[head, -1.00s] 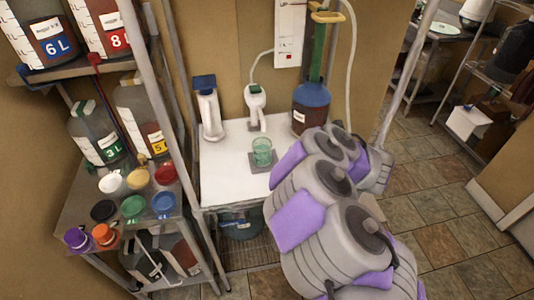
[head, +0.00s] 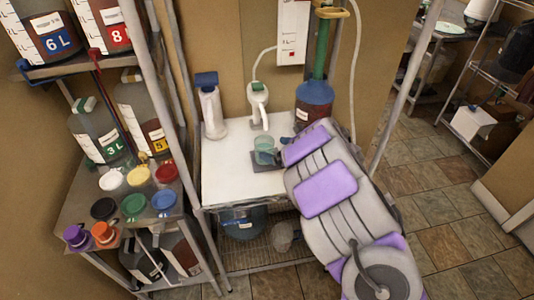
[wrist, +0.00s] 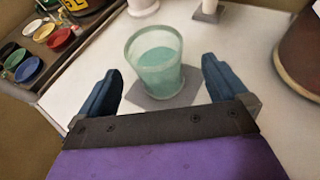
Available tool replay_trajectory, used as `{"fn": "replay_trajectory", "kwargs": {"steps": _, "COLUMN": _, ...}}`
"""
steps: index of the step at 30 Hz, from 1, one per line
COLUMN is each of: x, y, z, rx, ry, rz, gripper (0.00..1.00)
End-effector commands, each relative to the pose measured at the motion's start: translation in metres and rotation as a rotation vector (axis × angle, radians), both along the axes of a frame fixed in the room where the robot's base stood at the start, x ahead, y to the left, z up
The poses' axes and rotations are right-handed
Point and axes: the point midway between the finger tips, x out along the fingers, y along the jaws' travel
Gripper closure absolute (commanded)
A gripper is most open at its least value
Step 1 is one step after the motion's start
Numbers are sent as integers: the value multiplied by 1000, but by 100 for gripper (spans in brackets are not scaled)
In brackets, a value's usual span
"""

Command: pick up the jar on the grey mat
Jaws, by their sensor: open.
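The jar (wrist: 157,66) is a small translucent green cup with an open top. It stands upright on the grey mat (wrist: 183,95) on a white table. In the head view the jar (head: 264,148) shows just left of the end of my arm, with the mat's edge (head: 262,166) below it. My gripper (wrist: 160,82) is open in the wrist view, with a dark blue finger on either side of the jar's near side. The fingers look apart from the jar. In the head view the fingers are mostly hidden by my arm.
The white table (head: 225,172) has bare room left of the mat. A blue-topped bottle (head: 211,108), a white device (head: 258,105) and a large blue-and-brown bottle (head: 313,100) stand behind. A shelf with coloured lids (head: 133,206) is at the left.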

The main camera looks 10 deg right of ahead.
Motion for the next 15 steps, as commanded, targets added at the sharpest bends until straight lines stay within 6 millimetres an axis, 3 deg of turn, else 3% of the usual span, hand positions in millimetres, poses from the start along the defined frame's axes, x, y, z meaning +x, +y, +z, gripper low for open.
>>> {"fn": "replay_trajectory", "kwargs": {"steps": 7, "x": 9, "y": 5, "z": -6, "rx": 6, "ry": 2, "rz": 3, "gripper": 0}}
{"fn": "replay_trajectory", "kwargs": {"steps": 15, "x": 36, "y": 19, "z": -19, "rx": 10, "ry": 1, "rz": 4, "gripper": 0}}
